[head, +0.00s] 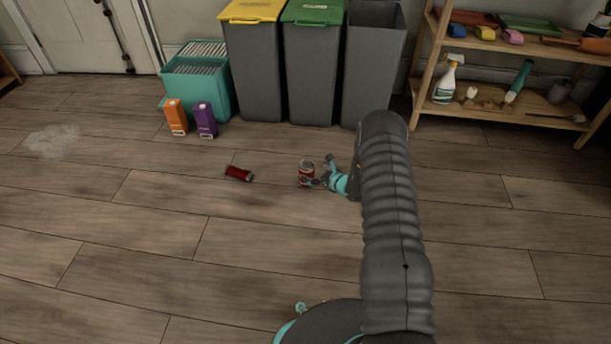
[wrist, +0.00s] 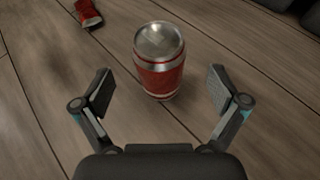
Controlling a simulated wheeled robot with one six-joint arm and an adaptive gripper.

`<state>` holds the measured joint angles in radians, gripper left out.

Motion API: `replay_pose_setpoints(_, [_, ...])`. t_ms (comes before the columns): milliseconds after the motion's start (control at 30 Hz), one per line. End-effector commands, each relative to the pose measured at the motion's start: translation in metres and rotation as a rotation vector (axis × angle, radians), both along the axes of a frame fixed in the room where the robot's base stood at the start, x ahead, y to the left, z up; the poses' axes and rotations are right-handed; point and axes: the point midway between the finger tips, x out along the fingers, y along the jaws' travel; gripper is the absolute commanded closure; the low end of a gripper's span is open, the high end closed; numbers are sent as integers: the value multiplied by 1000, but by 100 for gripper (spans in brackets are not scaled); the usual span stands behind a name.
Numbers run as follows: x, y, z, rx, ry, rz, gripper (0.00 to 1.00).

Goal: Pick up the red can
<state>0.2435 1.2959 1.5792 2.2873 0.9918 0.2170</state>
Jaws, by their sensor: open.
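A red can (head: 306,173) with a silver top stands upright on the wooden floor in the head view. In the wrist view the red can (wrist: 160,62) stands just ahead of my fingers, centred across the gap between them. My gripper (head: 323,174) is beside the can on its right in the head view, its fingertips partly overlapping the can. In the wrist view my gripper (wrist: 160,90) is open and its fingers are apart from the can on both sides. A second red item (head: 239,173) lies on its side to the left; part of this lying item (wrist: 88,14) shows in the wrist view.
Three tall bins, one yellow-lidded (head: 255,60), one green-lidded (head: 312,65) and one grey (head: 373,65), stand behind. A teal crate (head: 197,85) with orange (head: 176,117) and purple (head: 205,120) boxes is at back left. A wooden shelf (head: 500,115) is at right.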

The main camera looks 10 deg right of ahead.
Motion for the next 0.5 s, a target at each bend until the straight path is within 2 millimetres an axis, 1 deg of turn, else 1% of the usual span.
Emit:
replay_pose_setpoints(167, [9, 6, -4, 0, -1, 1, 3])
replay_pose_setpoints(400, [36, 21, -16, -1, -2, 2, 3])
replay_pose_setpoints(500, [42, 25, -18, 1, -1, 1, 3])
